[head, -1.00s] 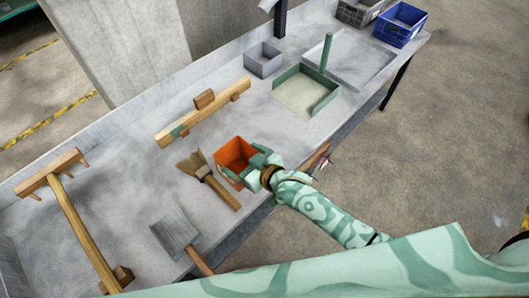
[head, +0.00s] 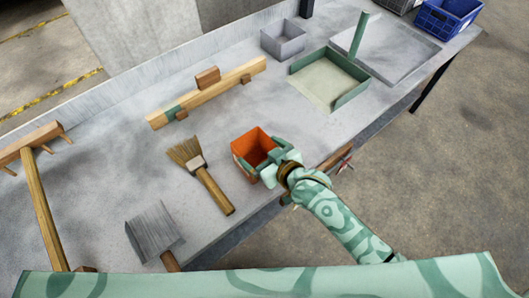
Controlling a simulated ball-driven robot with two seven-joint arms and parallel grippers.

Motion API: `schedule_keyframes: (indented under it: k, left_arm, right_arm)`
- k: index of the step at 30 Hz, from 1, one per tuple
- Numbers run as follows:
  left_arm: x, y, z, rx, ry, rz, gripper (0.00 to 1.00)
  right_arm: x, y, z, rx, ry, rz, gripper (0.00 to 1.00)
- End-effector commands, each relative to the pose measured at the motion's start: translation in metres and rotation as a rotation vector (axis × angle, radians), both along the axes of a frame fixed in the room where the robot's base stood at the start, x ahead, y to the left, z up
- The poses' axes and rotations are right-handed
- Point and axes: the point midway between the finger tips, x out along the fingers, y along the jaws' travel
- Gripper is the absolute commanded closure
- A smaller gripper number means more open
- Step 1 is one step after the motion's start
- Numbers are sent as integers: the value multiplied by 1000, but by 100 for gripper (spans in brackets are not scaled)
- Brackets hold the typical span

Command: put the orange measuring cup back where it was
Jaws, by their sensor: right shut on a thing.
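The orange measuring cup (head: 246,144) is a square open box near the front edge of the grey table, in the middle of the head view. My right gripper (head: 275,157) is shut on the cup's right side. The cup looks upright and its inside looks empty. I cannot tell whether its base touches the table. My left gripper is not in view.
A brush (head: 205,174) lies just left of the cup, and a metal scoop (head: 154,232) lies nearer. A wooden bar (head: 215,91), a grey box (head: 283,39) and a green-walled tray (head: 351,93) stand farther back. A wooden rake (head: 45,205) is at far left. Bare table surrounds the cup's far side.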

Motion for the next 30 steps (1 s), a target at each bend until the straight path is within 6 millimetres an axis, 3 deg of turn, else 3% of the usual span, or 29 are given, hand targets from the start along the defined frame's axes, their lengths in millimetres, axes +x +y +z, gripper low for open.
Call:
schedule_keyframes:
  k: [8, 9, 10, 19, 30]
  left_arm:
    - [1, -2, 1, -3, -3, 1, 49]
    - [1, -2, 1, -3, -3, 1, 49]
    - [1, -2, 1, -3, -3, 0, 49]
    - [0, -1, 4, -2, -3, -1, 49]
    - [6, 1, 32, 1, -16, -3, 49]
  right_arm:
    - [0, 0, -1, 0, -2, 0, 71]
    - [0, 0, -2, 0, -2, -1, 4]
    - [0, 0, -1, 0, -2, -1, 0]
    - [-1, -1, 5, 0, -2, -1, 0]
    - [-61, -44, 36, -2, 0, 0, 0]
